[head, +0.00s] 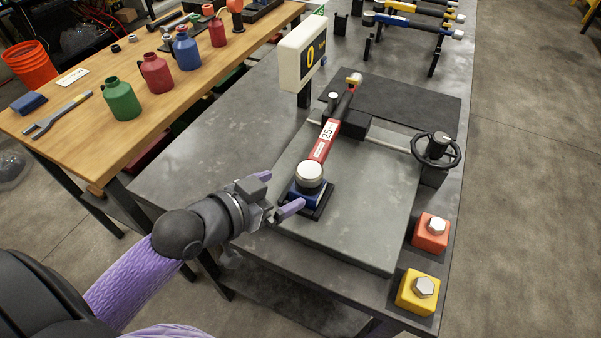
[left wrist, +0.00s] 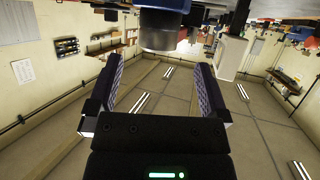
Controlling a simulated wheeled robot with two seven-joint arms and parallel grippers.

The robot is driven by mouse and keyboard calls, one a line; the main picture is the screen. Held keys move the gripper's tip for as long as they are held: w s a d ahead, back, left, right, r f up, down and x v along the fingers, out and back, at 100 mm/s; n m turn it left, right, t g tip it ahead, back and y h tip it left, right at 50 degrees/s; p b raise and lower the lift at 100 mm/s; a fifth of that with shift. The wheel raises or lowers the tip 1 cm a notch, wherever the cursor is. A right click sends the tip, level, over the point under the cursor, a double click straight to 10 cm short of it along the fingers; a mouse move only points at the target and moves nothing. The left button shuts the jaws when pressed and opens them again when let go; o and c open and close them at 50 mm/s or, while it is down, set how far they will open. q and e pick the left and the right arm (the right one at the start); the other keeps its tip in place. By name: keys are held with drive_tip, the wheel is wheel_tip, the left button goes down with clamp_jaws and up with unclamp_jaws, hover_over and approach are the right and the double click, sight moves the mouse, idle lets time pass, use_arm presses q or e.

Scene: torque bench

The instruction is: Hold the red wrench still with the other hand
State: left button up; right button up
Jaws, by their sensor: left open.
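The red wrench (head: 325,139) lies across the grey plate on the metal bench in the head view, marked 25. Its round silver head (head: 309,174) sits on a blue block (head: 307,193), and its far end rests near a black support. My left gripper (head: 279,191) is open, with one purple finger on each side, just left of and in front of the wrench head. In the left wrist view the silver head (left wrist: 159,36) shows beyond the open fingers (left wrist: 156,85), with nothing between them. Contact is not visible. My right gripper is not in view.
A white display (head: 304,54) reading 0 stands behind the wrench. A black handwheel (head: 436,150) is at the right. An orange block (head: 430,231) and a yellow block (head: 417,291) with bolts sit at the right front. A wooden table (head: 75,125) with several jugs stands left.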

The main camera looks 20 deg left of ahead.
sight(300, 182)
use_arm(q)
drive_tip(key=b+x, duration=0.1)
drive_tip(key=x, duration=0.6)
drive_tip(key=shift+f+b, duration=0.15)
drive_tip(key=shift+b, duration=0.2)
drive_tip(key=shift+w+d+f, duration=0.15)
drive_tip(key=shift+w+d, duration=0.1)
drive_tip(key=shift+w, duration=0.25)
clamp_jaws()
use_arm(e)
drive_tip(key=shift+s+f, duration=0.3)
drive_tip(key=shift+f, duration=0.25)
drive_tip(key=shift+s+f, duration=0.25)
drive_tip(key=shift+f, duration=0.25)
